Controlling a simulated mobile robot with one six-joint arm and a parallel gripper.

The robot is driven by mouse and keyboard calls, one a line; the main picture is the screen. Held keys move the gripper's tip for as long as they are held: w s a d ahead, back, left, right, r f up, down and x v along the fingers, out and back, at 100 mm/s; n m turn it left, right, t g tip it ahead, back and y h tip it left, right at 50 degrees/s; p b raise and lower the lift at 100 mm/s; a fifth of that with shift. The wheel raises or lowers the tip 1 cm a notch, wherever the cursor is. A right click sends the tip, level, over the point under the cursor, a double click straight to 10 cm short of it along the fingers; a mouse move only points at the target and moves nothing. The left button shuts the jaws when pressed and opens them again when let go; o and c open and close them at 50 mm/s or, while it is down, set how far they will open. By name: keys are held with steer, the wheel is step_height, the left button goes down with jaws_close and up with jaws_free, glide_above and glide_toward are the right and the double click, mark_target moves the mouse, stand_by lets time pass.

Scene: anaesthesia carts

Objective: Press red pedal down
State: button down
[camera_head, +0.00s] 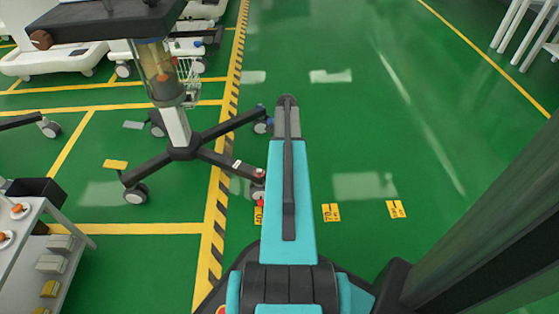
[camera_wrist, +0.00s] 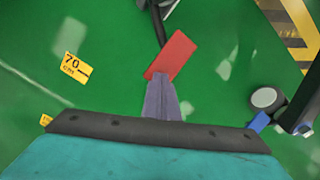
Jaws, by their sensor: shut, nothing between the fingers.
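The red pedal (camera_wrist: 173,54) is a flat red plate in the upper middle of the wrist view, at the end of a dark bar. My gripper (camera_wrist: 160,80) is shut and empty, its grey fingers reaching up to the pedal's lower edge. I cannot tell whether the fingertips touch it. In the head view, a small bit of red (camera_head: 261,202) shows by the front right caster of the wheeled stand (camera_head: 184,152), beside my arm. My arm covers much of that area, and I cannot clearly make out the fingers there.
A caster (camera_wrist: 266,98) with a blue tab (camera_wrist: 259,121) is at the right of the wrist view. A cart (camera_head: 70,245) with trays is at lower left in the head view. The green floor right of my arm is open, with yellow distance labels (camera_head: 331,212).

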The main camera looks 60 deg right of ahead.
steer(key=shift+f, duration=1)
stand_by(1.0)
steer(key=shift+r, duration=0.15)
steer(key=shift+r+p, duration=3)
steer(key=shift+r, duration=0.45)
